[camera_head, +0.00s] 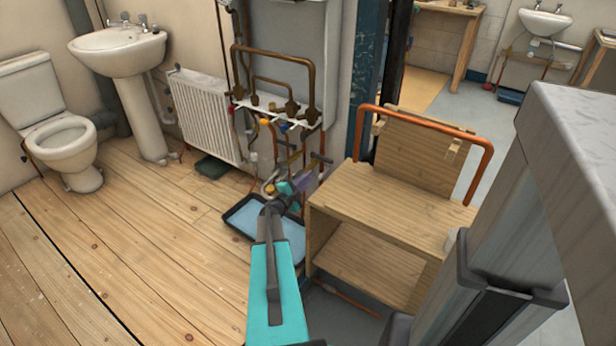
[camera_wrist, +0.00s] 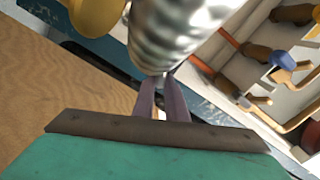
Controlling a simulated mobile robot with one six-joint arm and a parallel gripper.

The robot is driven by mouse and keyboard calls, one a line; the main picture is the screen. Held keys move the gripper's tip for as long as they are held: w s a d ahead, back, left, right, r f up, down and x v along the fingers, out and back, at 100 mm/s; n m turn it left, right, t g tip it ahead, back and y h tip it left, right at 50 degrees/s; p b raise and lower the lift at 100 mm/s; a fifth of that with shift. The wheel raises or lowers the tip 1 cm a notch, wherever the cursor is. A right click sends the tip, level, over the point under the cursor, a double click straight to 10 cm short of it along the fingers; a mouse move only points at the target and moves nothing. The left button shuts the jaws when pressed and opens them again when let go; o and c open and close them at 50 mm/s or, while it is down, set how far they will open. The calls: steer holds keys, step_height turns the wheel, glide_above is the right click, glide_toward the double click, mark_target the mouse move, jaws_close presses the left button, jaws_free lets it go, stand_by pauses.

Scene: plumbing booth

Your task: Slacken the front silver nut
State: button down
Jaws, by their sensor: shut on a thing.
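A shiny silver ribbed piece, which I take as the front silver nut (camera_wrist: 165,35), fills the top middle of the wrist view. My gripper (camera_wrist: 163,84) has two purple fingers close together, with their tips at its lower end. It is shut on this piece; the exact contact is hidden. In the head view my gripper (camera_head: 304,181) reaches into the pipework below the boiler, above the tray. The nut is too small and covered there to make out.
A black tray (camera_head: 236,228) with a blue inside lies on the wooden floor below. A wooden bench (camera_head: 385,205) stands close on the right. A white radiator (camera_head: 205,115) is behind left. In the wrist view, a yellow part (camera_wrist: 97,14) and copper pipes crowd the nut.

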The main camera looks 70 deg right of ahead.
steer(key=shift+w+r+n+p, duration=0.2)
steer(key=shift+r+n+p, duration=0.2)
steer(key=shift+n+p, duration=0.5)
steer(key=c, duration=2)
jaws_free()
steer(key=shift+w, duration=0.1)
steer(key=shift+c, duration=0.2)
steer(key=shift+a, duration=0.1)
steer(key=p+v, duration=0.1)
steer(key=v, duration=1.2)
steer(key=shift+a, duration=0.25)
steer(key=shift+w, duration=0.1)
